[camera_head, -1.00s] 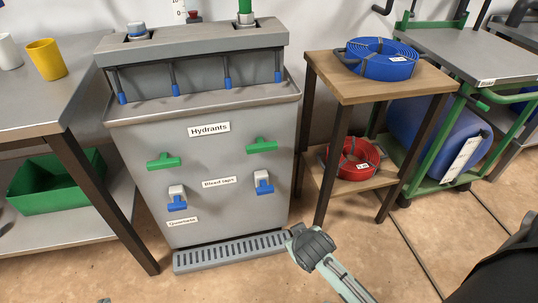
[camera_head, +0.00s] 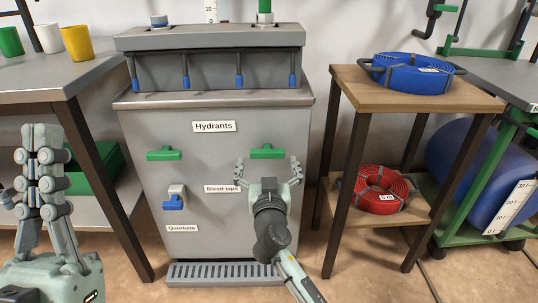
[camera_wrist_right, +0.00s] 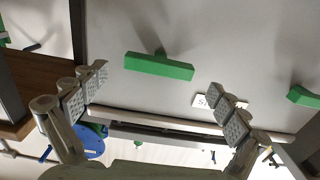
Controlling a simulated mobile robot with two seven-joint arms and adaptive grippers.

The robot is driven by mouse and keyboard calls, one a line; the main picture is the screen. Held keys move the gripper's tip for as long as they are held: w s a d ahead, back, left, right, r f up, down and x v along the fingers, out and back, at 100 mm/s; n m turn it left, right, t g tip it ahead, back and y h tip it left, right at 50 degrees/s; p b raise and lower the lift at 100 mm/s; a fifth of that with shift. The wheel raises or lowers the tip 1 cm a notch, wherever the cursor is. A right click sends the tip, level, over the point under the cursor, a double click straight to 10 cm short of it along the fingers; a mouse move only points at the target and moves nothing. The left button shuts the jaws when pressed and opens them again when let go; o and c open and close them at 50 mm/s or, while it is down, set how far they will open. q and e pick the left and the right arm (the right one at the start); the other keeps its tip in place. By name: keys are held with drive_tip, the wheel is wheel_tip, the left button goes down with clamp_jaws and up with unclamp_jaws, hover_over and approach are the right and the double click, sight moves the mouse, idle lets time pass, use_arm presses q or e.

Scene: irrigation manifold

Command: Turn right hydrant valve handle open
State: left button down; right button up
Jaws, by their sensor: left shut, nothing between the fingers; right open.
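The right hydrant valve handle (camera_head: 267,152) is a green bar lying horizontally on the front of the grey manifold cabinet (camera_head: 150,220). My right gripper (camera_head: 268,168) is open in front of the cabinet, just below that handle, its fingers spread left and right. In the right wrist view the green handle (camera_wrist_right: 160,67) lies across the gap between the open fingers (camera_wrist_right: 158,97), with no contact visible. The left green handle (camera_head: 164,154) is also horizontal. My left gripper (camera_head: 43,140) is shut and empty, upright at the far left.
A blue-and-white tap (camera_head: 175,198) sits below the left handle; the right one is hidden behind my right gripper. A drip grate (camera_head: 215,273) juts out at the cabinet's foot. A wooden stand (camera_head: 400,98) with blue and red hose coils is at right, a steel table (camera_head: 60,80) at left.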

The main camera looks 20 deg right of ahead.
sight(268, 155)
drive_tip(key=shift+x, duration=2.15)
drive_tip(key=shift+d, duration=0.1)
drive_tip(key=shift+c, duration=0.6)
drive_tip(key=c, duration=1)
drive_tip(key=shift+c, duration=0.2)
